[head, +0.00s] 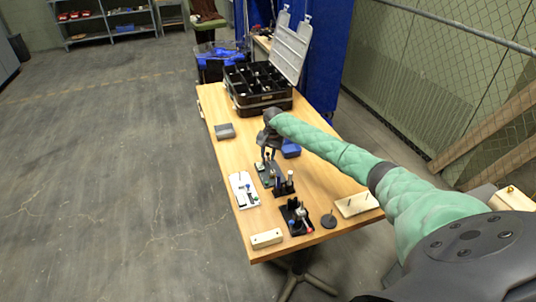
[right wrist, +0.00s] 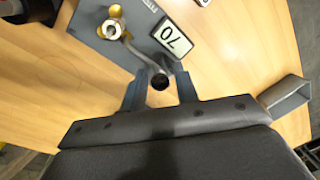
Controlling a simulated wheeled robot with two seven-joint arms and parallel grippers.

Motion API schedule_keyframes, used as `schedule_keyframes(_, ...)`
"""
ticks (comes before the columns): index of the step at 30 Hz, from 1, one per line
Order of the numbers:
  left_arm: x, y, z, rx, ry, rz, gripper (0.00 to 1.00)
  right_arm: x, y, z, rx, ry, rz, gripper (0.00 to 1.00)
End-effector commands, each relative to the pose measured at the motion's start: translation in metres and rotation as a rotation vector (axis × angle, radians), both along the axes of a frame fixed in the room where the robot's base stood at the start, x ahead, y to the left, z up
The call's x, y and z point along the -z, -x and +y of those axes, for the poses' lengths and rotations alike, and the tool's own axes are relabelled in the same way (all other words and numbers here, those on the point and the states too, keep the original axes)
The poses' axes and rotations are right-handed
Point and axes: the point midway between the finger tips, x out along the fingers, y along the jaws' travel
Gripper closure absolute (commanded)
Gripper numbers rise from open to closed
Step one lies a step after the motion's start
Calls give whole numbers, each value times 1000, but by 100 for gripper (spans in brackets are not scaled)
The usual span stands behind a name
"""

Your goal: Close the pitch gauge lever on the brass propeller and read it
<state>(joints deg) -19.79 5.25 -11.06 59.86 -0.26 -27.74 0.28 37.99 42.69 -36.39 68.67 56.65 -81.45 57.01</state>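The brass propeller (right wrist: 117,11) shows at the top of the right wrist view, with a grey hub beside it on a blue-grey plate (right wrist: 90,30). The grey gauge lever (right wrist: 139,53) runs from the hub to a dark round knob (right wrist: 160,82). A white plaque (right wrist: 173,37) reads 70, upside down. My right gripper (right wrist: 160,90) is open, its fingers on either side of the knob with gaps showing; I cannot tell the height between them. In the head view my right gripper (head: 268,157) is over the gauge plate (head: 265,174), partly hiding it. My left gripper is out of view.
A white board (head: 243,190) with tools lies left of the plate. A black tool stand (head: 296,217), a pegged wooden block (head: 357,204) and a pale block (head: 266,238) are nearer. A black case (head: 258,90) stands open at the far end. A blue box (head: 291,149) is beside my gripper.

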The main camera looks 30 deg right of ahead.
Motion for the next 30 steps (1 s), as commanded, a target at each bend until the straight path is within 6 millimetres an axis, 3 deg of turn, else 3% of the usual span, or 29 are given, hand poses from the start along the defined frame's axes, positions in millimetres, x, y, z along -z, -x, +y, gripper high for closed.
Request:
schedule_keyframes(1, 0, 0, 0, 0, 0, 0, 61, 0, 0, 0, 0, 0, 0, 81)
schedule_keyframes(4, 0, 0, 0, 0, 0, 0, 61, 0, 0, 0, 0, 0, 0, 100)
schedule_keyframes(14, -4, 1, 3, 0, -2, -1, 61, -3, -3, 0, 3, -10, 40, 100)
schedule_keyframes(24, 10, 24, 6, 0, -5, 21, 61, -5, -14, -2, 3, -61, 247, 100)
schedule_keyframes(30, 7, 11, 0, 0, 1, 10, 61, -5, -17, -4, 2, -83, 346, 100)
